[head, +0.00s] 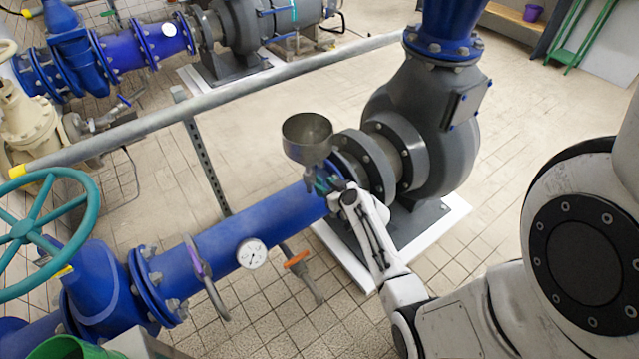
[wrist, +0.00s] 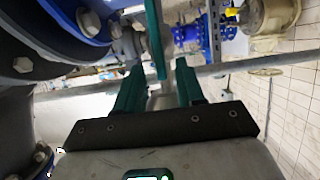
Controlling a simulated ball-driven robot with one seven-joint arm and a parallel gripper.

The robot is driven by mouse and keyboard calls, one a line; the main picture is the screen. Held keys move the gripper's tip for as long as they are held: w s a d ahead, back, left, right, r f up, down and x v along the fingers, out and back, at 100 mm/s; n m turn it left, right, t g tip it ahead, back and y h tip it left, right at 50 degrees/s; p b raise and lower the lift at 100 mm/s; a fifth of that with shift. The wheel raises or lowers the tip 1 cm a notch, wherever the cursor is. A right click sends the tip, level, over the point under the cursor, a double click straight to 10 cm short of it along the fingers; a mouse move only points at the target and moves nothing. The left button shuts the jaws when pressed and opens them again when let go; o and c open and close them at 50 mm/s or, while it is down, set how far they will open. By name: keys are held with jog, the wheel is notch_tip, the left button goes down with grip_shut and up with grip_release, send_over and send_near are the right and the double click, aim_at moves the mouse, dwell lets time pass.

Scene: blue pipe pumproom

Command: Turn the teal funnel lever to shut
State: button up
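The grey metal funnel (head: 307,138) stands above the blue pipe, next to the dark pump flange. Its teal lever (head: 322,184) shows as a small patch under the funnel, partly hidden by my gripper (head: 336,190). In the wrist view the teal lever (wrist: 155,40) comes down from the top edge as a narrow bar. Its lower end lies between the tips of my gripper (wrist: 159,68). The two dark green fingers are apart, with a visible gap on each side of the lever. I cannot tell whether either finger touches it.
The blue pipe (head: 260,222) runs left with a pressure gauge (head: 251,253) and an orange-handled valve (head: 297,260). The grey pump (head: 425,125) stands close to the right of my gripper. A grey rail (head: 240,90) crosses behind. A teal handwheel (head: 40,235) is at far left.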

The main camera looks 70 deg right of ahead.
aim_at(322, 184)
jog(key=shift+x, duration=1.8)
jog(key=shift+f, duration=0.1)
grip_shut()
